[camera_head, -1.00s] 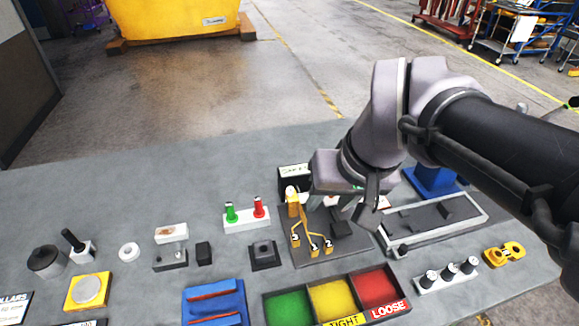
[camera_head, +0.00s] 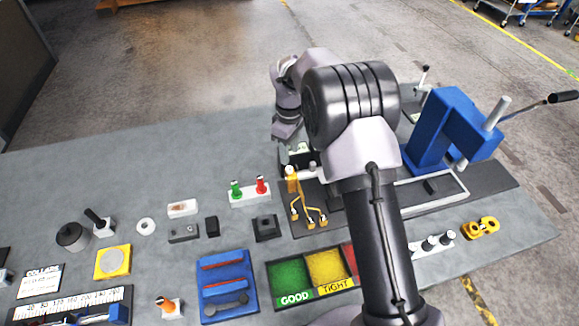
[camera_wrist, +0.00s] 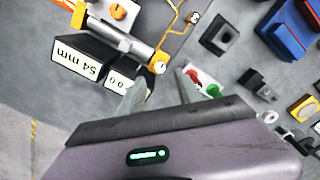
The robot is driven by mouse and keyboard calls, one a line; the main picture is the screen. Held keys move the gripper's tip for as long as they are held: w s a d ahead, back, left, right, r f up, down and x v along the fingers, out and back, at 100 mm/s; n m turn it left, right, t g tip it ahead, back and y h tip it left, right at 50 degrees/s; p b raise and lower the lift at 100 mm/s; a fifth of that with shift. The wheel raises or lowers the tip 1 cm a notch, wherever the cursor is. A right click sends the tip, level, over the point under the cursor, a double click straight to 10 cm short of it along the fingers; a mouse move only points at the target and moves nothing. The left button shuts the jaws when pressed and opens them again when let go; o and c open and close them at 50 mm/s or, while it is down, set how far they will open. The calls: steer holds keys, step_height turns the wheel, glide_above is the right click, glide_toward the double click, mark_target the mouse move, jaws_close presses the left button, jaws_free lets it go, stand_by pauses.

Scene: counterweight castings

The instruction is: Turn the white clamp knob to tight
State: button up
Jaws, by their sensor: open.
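A round white knob face with a dark mark (camera_wrist: 158,67) sits at the end of a metal shaft with a yellow collar in the wrist view. It appears to be the clamp knob. In the head view a pale white top (camera_head: 291,170) shows on the yellow post of that fixture. My gripper (camera_wrist: 167,84) is open, its two grey fingers apart, with the knob just beyond the fingertips. In the head view my gripper (camera_head: 301,157) is over the fixture, partly hidden by my arm. I cannot tell whether the fingers touch the knob.
Black display boxes, one reading "54 mm" (camera_wrist: 85,60), stand close beside the shaft. A white block with green and red pegs (camera_head: 250,193) is left of the fixture. A blue press (camera_head: 450,130) stands right. Sorting bins (camera_head: 297,294) lie in front.

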mark_target(290, 168)
step_height(290, 168, down, 7)
steer(key=shift+r+b, duration=0.2)
steer(key=shift+b, duration=0.15)
jaws_close()
